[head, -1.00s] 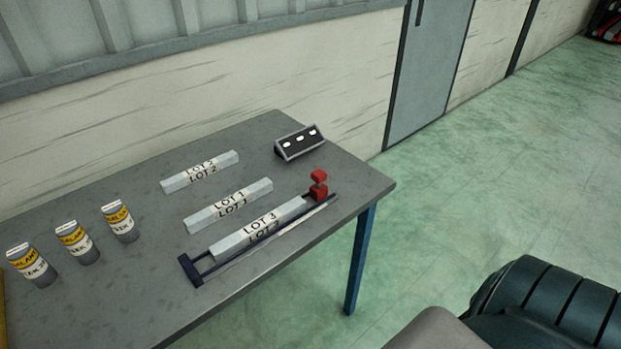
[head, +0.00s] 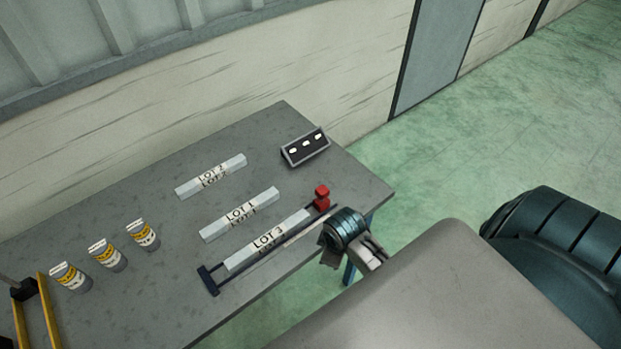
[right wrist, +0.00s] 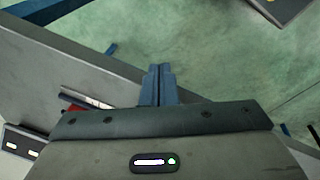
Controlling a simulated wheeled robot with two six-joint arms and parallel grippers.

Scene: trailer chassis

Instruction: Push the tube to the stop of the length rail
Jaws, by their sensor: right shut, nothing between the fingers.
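The tube marked LOT 3 (head: 268,240) lies lengthwise in the dark length rail (head: 288,243) near the table's front edge. The rail has a dark end plate (head: 208,280) at its left, with a gap between it and the tube's left end. A red block (head: 322,197) stands at the rail's right end, by the tube's right end. My right gripper (head: 328,260) is beside the table's front edge, right of the tube and apart from it. In the right wrist view its fingers (right wrist: 157,85) are together and empty, over the floor. My left gripper is not in view.
Tubes LOT 1 (head: 240,214) and LOT 2 (head: 211,176) lie behind the rail. A dark tilted box with white marks (head: 305,147) stands at the back right. Several labelled cans (head: 108,255) stand left, near a yellow frame (head: 48,312). Bare tabletop lies between them.

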